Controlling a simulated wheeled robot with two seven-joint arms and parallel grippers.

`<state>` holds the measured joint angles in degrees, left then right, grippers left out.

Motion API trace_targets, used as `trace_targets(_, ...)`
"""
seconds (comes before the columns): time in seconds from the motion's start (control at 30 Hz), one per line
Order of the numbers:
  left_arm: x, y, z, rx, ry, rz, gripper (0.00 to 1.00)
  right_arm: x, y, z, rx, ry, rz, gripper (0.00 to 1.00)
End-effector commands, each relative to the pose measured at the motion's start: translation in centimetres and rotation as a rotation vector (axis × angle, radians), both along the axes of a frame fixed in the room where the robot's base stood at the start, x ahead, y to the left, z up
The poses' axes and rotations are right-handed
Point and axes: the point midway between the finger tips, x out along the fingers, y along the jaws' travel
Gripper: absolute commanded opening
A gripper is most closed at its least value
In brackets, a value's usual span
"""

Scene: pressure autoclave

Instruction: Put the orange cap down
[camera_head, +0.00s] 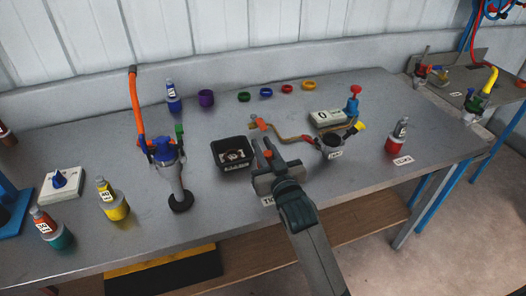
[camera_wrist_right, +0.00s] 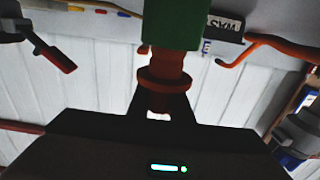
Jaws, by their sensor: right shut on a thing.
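My right gripper (camera_head: 268,160) is above the front middle of the grey table (camera_head: 330,92), just right of the black tray (camera_head: 216,150). It is shut on the orange cap (camera_head: 268,154), a small orange piece at its fingertips. In the right wrist view the cap (camera_wrist_right: 165,85) shows as a dark orange flanged piece between the two fingers of the gripper (camera_wrist_right: 160,112). A green block (camera_wrist_right: 175,22) is directly against or behind the cap there; I cannot tell whether they are joined. My left gripper is not in view.
Left of the tray stands a device with an orange hose (camera_head: 138,105). Right of my gripper are a dark pot (camera_head: 333,148), a box with a display (camera_head: 327,118) and a red bottle (camera_head: 395,143). Coloured rings (camera_head: 266,92) lie behind.

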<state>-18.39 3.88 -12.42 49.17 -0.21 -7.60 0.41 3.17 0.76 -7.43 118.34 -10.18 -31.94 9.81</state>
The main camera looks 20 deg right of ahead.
Motion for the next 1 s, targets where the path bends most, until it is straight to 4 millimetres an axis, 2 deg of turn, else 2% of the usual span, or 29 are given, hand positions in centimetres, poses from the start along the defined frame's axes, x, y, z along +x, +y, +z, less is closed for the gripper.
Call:
trace_targets(0.13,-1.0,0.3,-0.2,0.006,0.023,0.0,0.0,0.0,0.0,-1.6,-0.001,0.002,-0.001,0.0)
trace_targets(0.33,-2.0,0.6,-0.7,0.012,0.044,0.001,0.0,0.0,0.0,-2.0,0.0,-0.001,0.0,0.0)
trace_targets(0.57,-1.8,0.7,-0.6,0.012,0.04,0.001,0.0,0.0,0.0,-2.2,0.0,0.0,0.0,0.0)
trace_targets(0.87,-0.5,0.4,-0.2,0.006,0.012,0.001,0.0,0.0,0.0,-2.9,0.0,0.0,0.0,0.0)
trace_targets(0.9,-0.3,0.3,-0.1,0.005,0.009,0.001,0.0,0.0,0.0,-2.8,0.0,0.0,0.0,0.28)
trace_targets(0.93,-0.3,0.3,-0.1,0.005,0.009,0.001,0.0,0.0,0.0,-2.8,0.0,0.0,0.0,0.36)
trace_targets(1.0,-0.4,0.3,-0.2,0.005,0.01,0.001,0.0,0.0,0.0,-2.8,0.0,0.0,0.0,0.38)
